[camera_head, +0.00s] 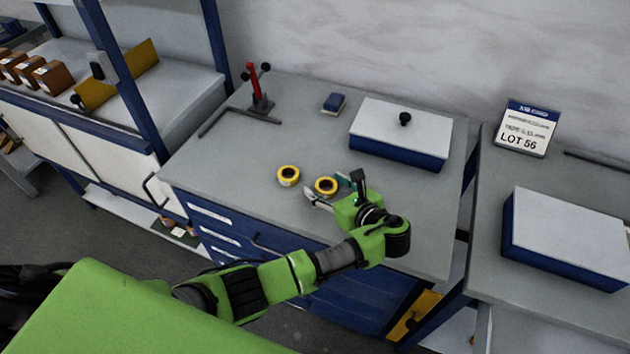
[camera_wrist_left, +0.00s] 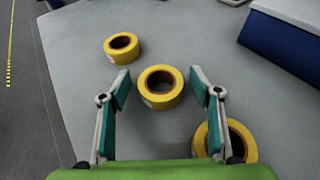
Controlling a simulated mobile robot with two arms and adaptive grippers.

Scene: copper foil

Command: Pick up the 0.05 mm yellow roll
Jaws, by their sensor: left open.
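Several yellow tape rolls lie flat on the grey workbench (camera_head: 240,150). One roll (camera_head: 288,176) sits to the left, and it shows at upper left in the left wrist view (camera_wrist_left: 121,47). A middle roll (camera_head: 326,186) lies between the fingertips of my left gripper (camera_head: 327,190); the left wrist view shows this roll (camera_wrist_left: 160,87) just ahead, with a finger apart on each side. My left gripper is open and empty. A third roll (camera_wrist_left: 228,142) is partly behind the right finger in the left wrist view and hidden in the head view. Thickness labels are unreadable. My right gripper is out of view.
A blue box with a grey lid (camera_head: 402,130) stands at the bench's back right. A red-posted stand (camera_head: 255,90) and a small blue block (camera_head: 334,103) are at the back. The bench left of the rolls is clear. A LOT 56 sign (camera_head: 526,130) stands on the right bench.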

